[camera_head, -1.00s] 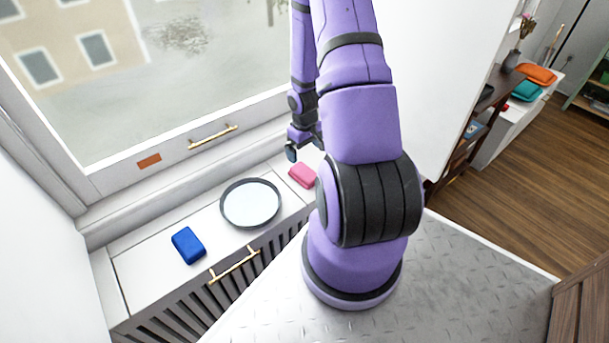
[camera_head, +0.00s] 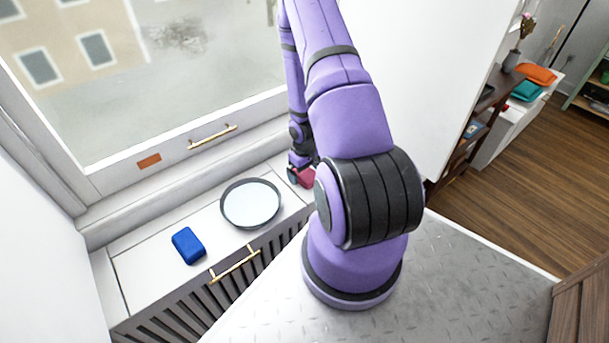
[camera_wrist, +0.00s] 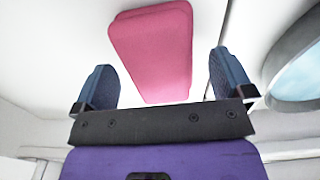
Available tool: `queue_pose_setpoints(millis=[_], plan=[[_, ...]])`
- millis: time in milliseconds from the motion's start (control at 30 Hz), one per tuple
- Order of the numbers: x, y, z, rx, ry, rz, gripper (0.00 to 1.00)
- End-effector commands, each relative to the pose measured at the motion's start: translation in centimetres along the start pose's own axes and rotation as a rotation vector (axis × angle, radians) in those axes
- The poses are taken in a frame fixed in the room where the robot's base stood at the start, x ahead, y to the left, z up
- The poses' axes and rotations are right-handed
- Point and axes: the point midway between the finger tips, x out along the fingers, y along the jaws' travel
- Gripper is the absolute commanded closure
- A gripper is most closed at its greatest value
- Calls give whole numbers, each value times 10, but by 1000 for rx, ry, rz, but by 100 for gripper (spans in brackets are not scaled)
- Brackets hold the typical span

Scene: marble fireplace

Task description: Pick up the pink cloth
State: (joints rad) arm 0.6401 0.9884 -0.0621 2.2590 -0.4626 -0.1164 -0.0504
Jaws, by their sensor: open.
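The pink cloth (camera_head: 304,178) is a small folded block on the white ledge under the window, right of the round tray. My arm partly covers it in the head view. In the wrist view the pink cloth (camera_wrist: 153,50) lies beyond and between the two blue fingers of my gripper (camera_wrist: 160,82). The gripper is open, with a gap visible between each finger and the cloth's near part. In the head view my gripper (camera_head: 298,174) is right at the cloth; whether it touches cannot be told.
A round dark-rimmed tray (camera_head: 251,203) sits left of the cloth, and its edge shows at the right of the wrist view. A blue folded cloth (camera_head: 188,246) lies farther left. The window (camera_head: 170,80) rises behind the ledge, and a white wall (camera_head: 425,90) stands to the right.

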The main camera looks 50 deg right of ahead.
Motion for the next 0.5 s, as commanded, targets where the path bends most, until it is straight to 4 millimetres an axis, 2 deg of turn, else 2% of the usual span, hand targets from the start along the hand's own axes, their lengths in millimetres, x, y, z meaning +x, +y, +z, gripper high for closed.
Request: queue_pose_setpoints(millis=[133, 400, 467, 500], plan=[[11, 0, 0, 0, 0, 0, 1], [13, 0, 0, 0, 1, 0, 1], [13, 0, 0, 0, 1, 0, 13], [13, 0, 0, 0, 1, 0, 22]])
